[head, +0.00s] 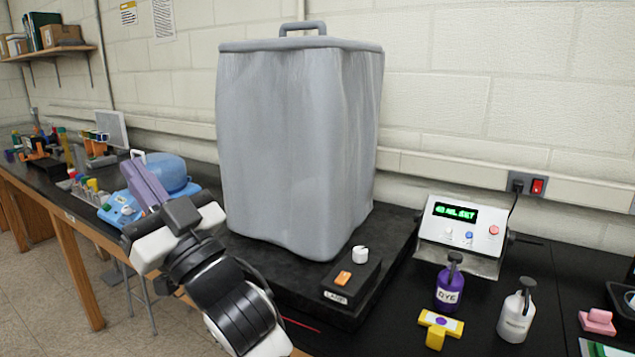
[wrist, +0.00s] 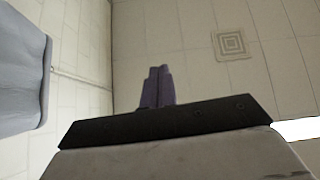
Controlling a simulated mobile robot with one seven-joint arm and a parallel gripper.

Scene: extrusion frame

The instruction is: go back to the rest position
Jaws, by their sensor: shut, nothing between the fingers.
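My gripper (wrist: 158,72) shows in the wrist view as two purple-grey fingers held together, with nothing between them. The fingers point up toward the ceiling. In the head view my arm rises at lower left, and the purple fingers (head: 137,168) are at its upper end, left of the tall grey covered box (head: 298,140). The gripper is apart from the box and holds nothing.
The grey box stands on a black base with a small switch box (head: 352,282). Right of it are a display unit (head: 462,235), a purple DYE bottle (head: 450,287), a white bottle (head: 516,315) and a yellow block (head: 440,325). A blue container (head: 172,172) stands behind the gripper.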

